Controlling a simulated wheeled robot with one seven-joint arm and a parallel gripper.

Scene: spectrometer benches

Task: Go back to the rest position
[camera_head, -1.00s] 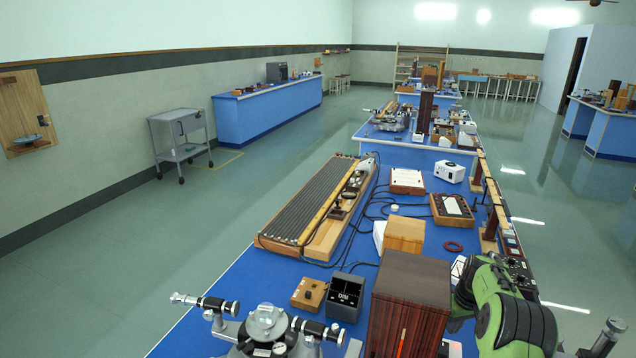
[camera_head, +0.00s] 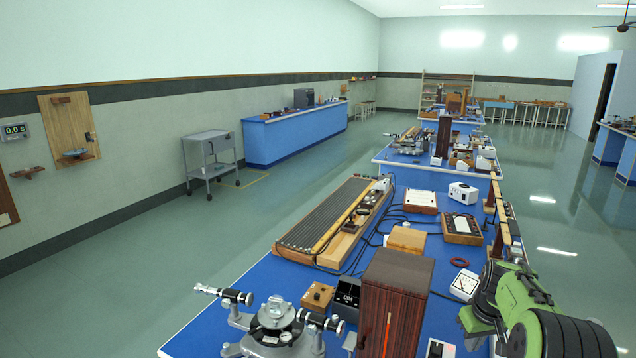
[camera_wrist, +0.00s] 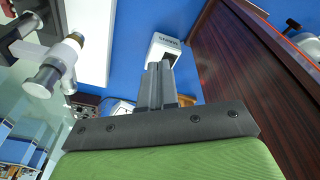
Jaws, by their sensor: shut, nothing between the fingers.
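My gripper (camera_wrist: 157,88) shows in the wrist view with its two dark fingers together and nothing between them. It points at a blue bench top, with a tall dark wooden box (camera_wrist: 245,75) close on the right and a white device (camera_wrist: 166,46) beyond the fingertips. In the head view my green arm is at the lower right, beside the same dark wooden box (camera_head: 396,300). The fingertips are not clear in that view.
A spectrometer (camera_head: 275,325) stands at the bench's front, with a small black meter (camera_head: 346,297) beside the box. A long wire board (camera_head: 330,220) lies farther back. A grey trolley (camera_head: 211,160) stands left across open floor. A white panel (camera_wrist: 90,35) is at the wrist view's upper left.

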